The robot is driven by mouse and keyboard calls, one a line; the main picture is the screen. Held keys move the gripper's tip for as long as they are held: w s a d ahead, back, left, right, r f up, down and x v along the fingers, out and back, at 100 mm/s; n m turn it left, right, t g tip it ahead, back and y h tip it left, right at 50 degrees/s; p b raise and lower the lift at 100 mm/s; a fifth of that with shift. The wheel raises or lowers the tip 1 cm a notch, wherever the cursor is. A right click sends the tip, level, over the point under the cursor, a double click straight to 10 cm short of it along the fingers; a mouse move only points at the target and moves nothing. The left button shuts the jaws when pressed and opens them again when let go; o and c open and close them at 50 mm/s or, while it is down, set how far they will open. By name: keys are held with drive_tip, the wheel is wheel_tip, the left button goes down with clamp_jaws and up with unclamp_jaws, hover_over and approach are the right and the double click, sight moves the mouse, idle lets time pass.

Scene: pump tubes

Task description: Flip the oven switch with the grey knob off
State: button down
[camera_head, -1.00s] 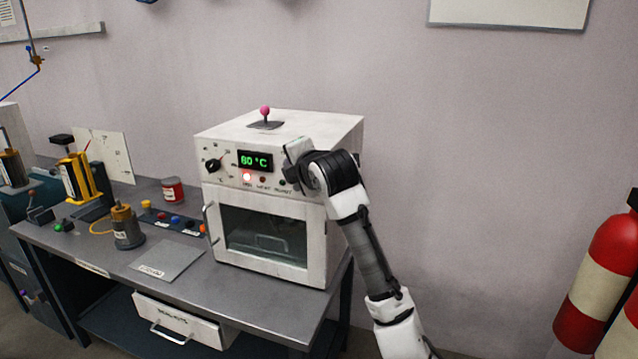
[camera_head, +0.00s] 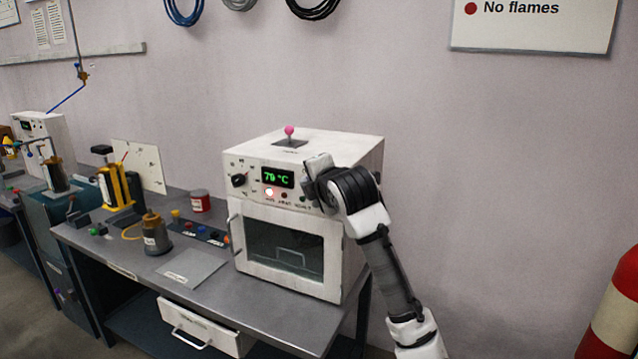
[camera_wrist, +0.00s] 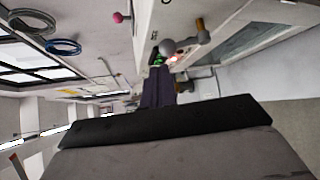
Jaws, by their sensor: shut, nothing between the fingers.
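The white oven (camera_head: 290,262) stands on the grey bench, with a lit green display (camera_head: 278,179) reading about 79 °C. A lamp (camera_head: 269,191) glows on its front panel. In the wrist view, a switch with a round grey knob (camera_wrist: 168,47) shows at the oven's control side, just beyond my fingertips; I cannot tell whether they touch it. My gripper (camera_wrist: 158,68) is shut and empty. In the head view, my gripper (camera_head: 312,182) is at the right part of the control panel, and my wrist covers the grey knob there.
A pink-knobbed lever (camera_head: 289,131) stands on the oven top. A black dial (camera_head: 239,180) is left of the display. A tan knob (camera_wrist: 202,32) shows beside the grey one. Pumps and a red can (camera_head: 200,201) stand on the bench to the left. A fire extinguisher (camera_head: 617,315) is at right.

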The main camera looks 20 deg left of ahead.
drive_tip(key=r+b+v, duration=0.1)
drive_tip(key=b+v, duration=0.1)
drive_tip(key=v, duration=0.6)
drive_tip(key=shift+s+r, duration=0.2)
drive_tip(key=shift+s, duration=0.05)
drive_tip(key=shift+a, duration=0.1)
